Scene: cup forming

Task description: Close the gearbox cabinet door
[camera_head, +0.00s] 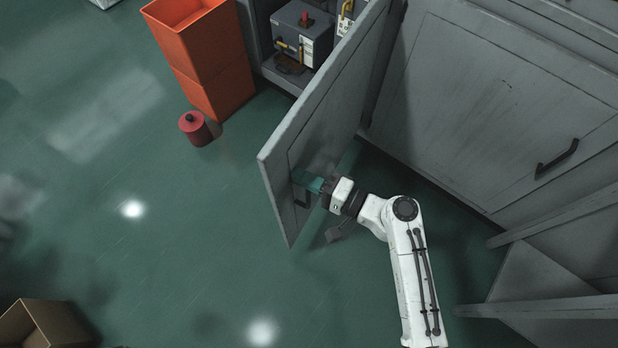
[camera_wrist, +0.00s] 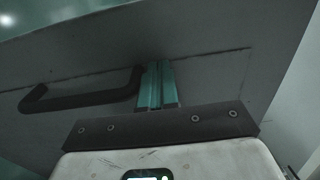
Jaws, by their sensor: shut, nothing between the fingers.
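The grey cabinet door (camera_head: 325,115) stands wide open, its hinged edge at the cabinet and its free edge out over the floor. Its dark bar handle (camera_head: 301,196) is on the outer face, near the free edge. It also shows at left in the wrist view (camera_wrist: 84,100). The open cabinet holds a grey gearbox unit (camera_head: 297,38) with a red knob. My gripper (camera_head: 308,182) is at the door's outer face, right beside the handle. Its teal fingers (camera_wrist: 155,84) are together and empty, pointing at the door panel. I cannot tell whether the fingertips touch it.
Orange crates (camera_head: 208,60) and a red canister (camera_head: 195,129) stand left of the open cabinet. A closed grey cabinet front (camera_head: 480,100) is to the right, with a slatted frame (camera_head: 550,308) at lower right. A cardboard box (camera_head: 45,330) sits at lower left. The green floor between is clear.

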